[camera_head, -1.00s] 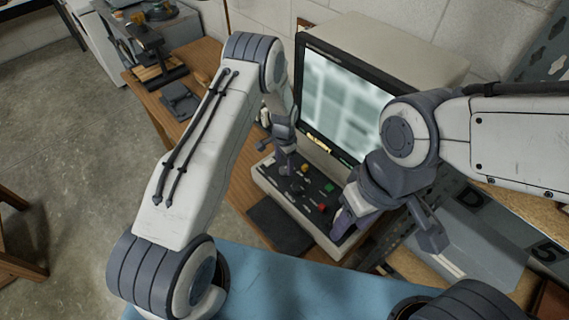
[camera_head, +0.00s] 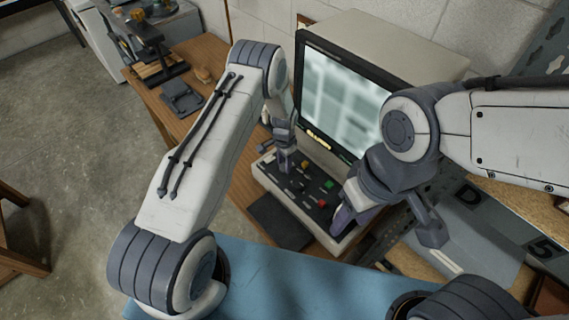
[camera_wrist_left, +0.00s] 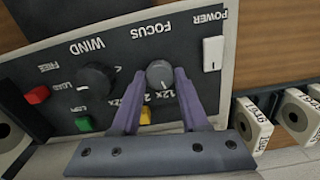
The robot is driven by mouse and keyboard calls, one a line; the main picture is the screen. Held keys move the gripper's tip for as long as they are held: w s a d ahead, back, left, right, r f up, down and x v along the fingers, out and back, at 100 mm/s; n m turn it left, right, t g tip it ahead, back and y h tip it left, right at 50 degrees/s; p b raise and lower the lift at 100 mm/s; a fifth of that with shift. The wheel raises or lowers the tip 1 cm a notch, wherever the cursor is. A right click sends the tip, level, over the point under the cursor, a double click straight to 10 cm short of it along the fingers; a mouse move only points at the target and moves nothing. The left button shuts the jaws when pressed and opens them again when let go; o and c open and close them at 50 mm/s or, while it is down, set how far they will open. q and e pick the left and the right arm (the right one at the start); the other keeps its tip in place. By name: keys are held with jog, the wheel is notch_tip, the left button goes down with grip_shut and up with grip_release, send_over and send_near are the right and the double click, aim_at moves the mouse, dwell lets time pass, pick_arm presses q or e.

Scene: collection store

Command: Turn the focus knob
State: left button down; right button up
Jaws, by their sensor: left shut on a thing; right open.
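The focus knob (camera_wrist_left: 159,74) is a small grey round knob below the FOCUS label on the dark control panel (camera_wrist_left: 110,60) in the left wrist view. My left gripper (camera_wrist_left: 160,82) has its two purple fingers closed on the knob's sides. In the head view my left gripper (camera_head: 284,165) reaches down onto the panel and hides the knob. The reader's screen (camera_head: 345,100) shows a blurred, pale picture.
Near the focus knob are a larger black WIND knob (camera_wrist_left: 96,80), a white POWER switch (camera_wrist_left: 213,53), and red (camera_wrist_left: 37,94), green (camera_wrist_left: 84,124) and yellow (camera_wrist_left: 145,116) buttons. A dark flat pad (camera_head: 279,221) lies before the panel.

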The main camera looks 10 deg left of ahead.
aim_at(284, 166)
pick_arm(q)
jog(key=n+b, duration=0.3)
jog(key=shift+f, duration=0.2)
jog(key=shift+r+n+b, duration=0.15)
jog(key=shift+n+b, duration=1.4)
jog(key=shift+n, duration=0.75)
jog(key=shift+c, duration=2.1)
grip_release()
jog(key=shift+r, duration=0.1)
notch_tip(284, 166, up, 10)
jog(key=b, duration=0.3)
jog(key=shift+r, duration=0.2)
